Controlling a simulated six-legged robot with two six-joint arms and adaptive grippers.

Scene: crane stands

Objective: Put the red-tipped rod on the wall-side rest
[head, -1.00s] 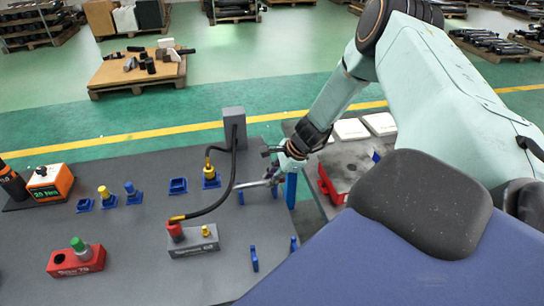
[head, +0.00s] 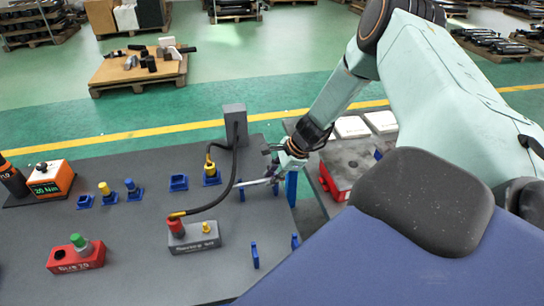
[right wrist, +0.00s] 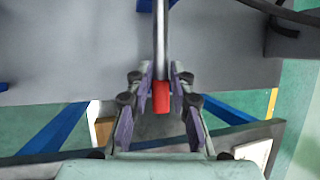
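The rod (head: 256,183) is a thin grey bar. In the head view it lies level by a pair of low blue posts (head: 241,191) near the table's right edge; whether it touches them is unclear. Its red tip (right wrist: 161,98) shows in the right wrist view. My right gripper (head: 275,172) is at the rod's right end. In the right wrist view its fingers (right wrist: 162,80) stand on both sides of the rod near the red tip, with gaps, so it looks open. Two more blue posts (head: 254,256) stand nearer to me, empty. My left gripper is out of view.
A grey box (head: 234,122) with a dark hose stands behind the rod. The hose runs to a grey block (head: 194,239) left of the rod. A red block (head: 75,260) is at the left. A side table with a red box (head: 334,185) is at the right.

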